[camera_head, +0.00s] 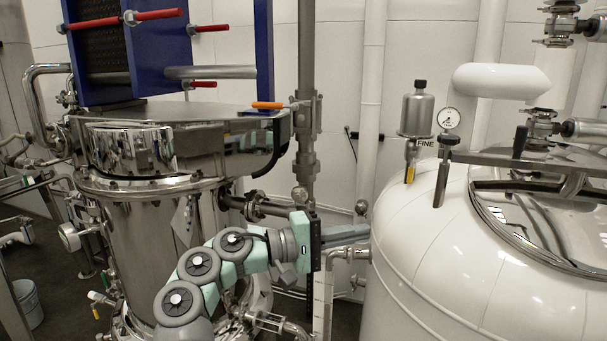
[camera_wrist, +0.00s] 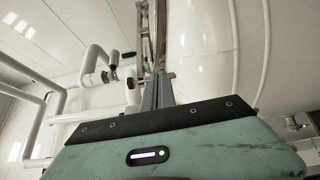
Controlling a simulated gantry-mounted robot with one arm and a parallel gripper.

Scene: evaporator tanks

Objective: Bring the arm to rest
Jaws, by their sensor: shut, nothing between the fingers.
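My gripper (camera_head: 366,233) is in the lower middle of the head view, at the end of my grey and pale green arm. Its grey fingers point right, towards the white tank (camera_head: 430,270). I cannot tell whether the fingertips touch the tank or only overlap it in the picture. In the wrist view my gripper (camera_wrist: 157,78) shows as narrow grey fingers close together, above the green wrist housing. It is shut and empty.
A steel evaporator vessel (camera_head: 150,230) stands left of my arm, with a blue frame (camera_head: 190,45) above. An orange-handled valve (camera_head: 267,105) and a vertical pipe (camera_head: 306,60) are behind my gripper. A steel canister (camera_head: 416,113) and a gauge (camera_head: 448,118) top the white tank.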

